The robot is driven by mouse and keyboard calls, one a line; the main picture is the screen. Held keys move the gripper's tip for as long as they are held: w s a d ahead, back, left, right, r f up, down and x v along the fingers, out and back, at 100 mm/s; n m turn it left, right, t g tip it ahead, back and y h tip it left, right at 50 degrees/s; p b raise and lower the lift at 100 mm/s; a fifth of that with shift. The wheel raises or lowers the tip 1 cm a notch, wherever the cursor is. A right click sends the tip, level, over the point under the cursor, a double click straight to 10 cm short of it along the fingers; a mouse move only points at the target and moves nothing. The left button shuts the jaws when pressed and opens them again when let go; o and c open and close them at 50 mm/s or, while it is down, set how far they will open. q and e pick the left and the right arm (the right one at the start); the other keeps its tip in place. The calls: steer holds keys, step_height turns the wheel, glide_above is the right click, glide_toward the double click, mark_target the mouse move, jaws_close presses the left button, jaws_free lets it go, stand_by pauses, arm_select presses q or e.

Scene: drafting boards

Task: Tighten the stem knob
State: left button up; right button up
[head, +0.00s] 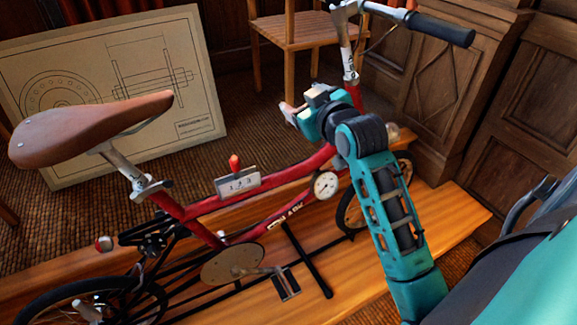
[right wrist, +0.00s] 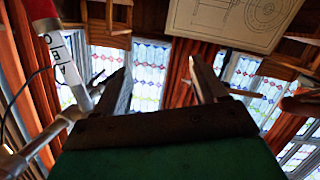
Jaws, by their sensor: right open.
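The red bicycle (head: 262,190) stands on a wooden platform. I cannot clearly make out the stem knob. My right gripper (head: 291,109) is left of the front tube in the head view, its fingers partly hidden by the wrist. In the right wrist view the gripper (right wrist: 160,68) is open and empty, the stem outside its left finger. My left gripper is out of view.
A box with a red lever (head: 237,181) and a round gauge (head: 325,185) sit on the frame. The handlebar grip (head: 440,28) extends right above my arm. A wooden chair (head: 290,30), drawing board (head: 120,90) and panelled cabinet (head: 440,100) stand behind.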

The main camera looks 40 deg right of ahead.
steer(key=s+a+f+y, duration=0.1)
steer(key=a+f, duration=0.2)
steer(key=f, duration=0.3)
steer(key=s+a+f+g+y, duration=0.1)
steer(key=s+a+f, duration=0.1)
steer(key=f, duration=0.4)
steer(key=shift+s+a+n, duration=0.15)
steer(key=shift+a+n, duration=0.25)
steer(key=shift+a, duration=0.2)
